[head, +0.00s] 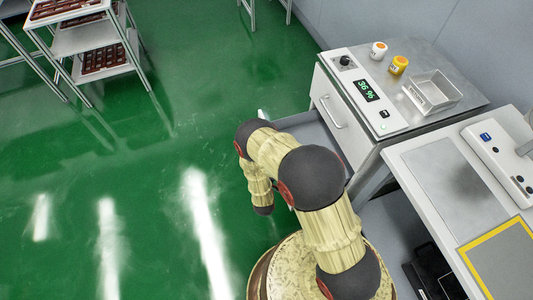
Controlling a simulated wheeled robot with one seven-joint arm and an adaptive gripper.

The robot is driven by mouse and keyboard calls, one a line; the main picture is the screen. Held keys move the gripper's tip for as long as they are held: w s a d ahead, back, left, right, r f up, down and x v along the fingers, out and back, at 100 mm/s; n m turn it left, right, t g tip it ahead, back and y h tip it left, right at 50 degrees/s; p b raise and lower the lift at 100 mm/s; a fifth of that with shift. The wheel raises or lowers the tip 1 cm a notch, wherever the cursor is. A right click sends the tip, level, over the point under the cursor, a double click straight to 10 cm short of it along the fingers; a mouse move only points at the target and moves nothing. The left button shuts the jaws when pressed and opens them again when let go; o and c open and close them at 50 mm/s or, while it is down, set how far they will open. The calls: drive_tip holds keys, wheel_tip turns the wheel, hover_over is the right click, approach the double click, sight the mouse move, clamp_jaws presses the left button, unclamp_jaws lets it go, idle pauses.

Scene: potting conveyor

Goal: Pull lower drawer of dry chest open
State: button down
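The dry chest (335,121) is a white cabinet at the upper right, with a control panel on its top. Its upper drawer front carries a pale bar handle (333,111) and looks closed. A grey, tray-like surface (306,132) juts out low from the chest's left side, behind my arm. It looks like the lower drawer standing partly out; its front and handle are mostly hidden. My arm bends over this area. My gripper is not visible, so its contact with the drawer cannot be told.
A green readout (366,90), two small jars (378,50) (398,65) and an empty metal tray (433,92) are on the chest's top. A white bench (415,165) stands close at right. A tray rack (90,40) is at upper left. Green floor (150,190) at left is clear.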

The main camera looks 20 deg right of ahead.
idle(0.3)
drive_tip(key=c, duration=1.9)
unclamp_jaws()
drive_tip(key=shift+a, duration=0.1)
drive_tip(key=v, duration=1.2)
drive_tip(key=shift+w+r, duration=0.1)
